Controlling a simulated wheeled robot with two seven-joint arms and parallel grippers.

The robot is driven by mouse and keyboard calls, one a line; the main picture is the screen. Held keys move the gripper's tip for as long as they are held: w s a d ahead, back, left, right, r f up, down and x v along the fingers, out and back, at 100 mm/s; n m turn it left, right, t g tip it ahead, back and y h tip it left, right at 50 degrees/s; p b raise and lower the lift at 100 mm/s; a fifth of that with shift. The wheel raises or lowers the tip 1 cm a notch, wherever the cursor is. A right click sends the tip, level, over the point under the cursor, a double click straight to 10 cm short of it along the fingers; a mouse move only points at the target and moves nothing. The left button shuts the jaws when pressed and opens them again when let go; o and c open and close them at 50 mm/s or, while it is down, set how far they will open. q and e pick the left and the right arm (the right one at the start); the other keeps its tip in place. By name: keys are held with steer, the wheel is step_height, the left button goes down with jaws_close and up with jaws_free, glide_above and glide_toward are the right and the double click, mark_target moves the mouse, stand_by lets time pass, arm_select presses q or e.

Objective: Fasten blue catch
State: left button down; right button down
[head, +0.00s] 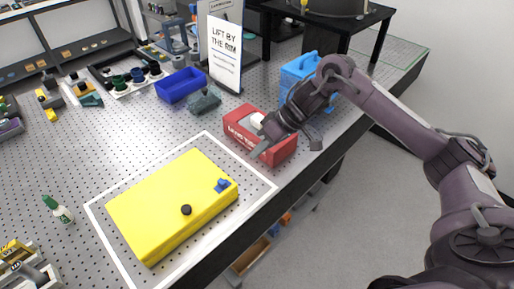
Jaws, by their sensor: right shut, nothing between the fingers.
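The blue catch (222,185) is a small blue piece on the top of the yellow case (160,200), near its right end. I cannot tell from here how its lever stands. A round black knob (186,210) sits on the same lid, near the front edge. The case looks closed and lies inside a white outline on the bench. My right gripper (261,149) is shut and empty, above and in front of the red tissue box, to the upper right of the catch and apart from it. My left gripper is not in view.
A blue bin (181,86), a sign (225,50) and a blue case (299,68) stand farther back. A green-capped bottle (58,209) is at left.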

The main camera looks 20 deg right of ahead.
mark_target(227, 180)
steer(key=a+f+p, duration=0.1)
steer(key=a+f, duration=0.1)
steer(key=a, duration=0.1)
steer(key=a+f+p, duration=0.2)
steer(key=a+f, duration=0.1)
steer(key=shift+w+a+f, duration=0.15)
steer(key=shift+w+a, duration=0.05)
steer(key=shift+a, duration=0.05)
steer(key=shift+s+a+p, duration=0.25)
steer(key=shift+a+p, duration=0.15)
steer(key=shift+a, duration=0.1)
steer(key=shift+f, duration=0.1)
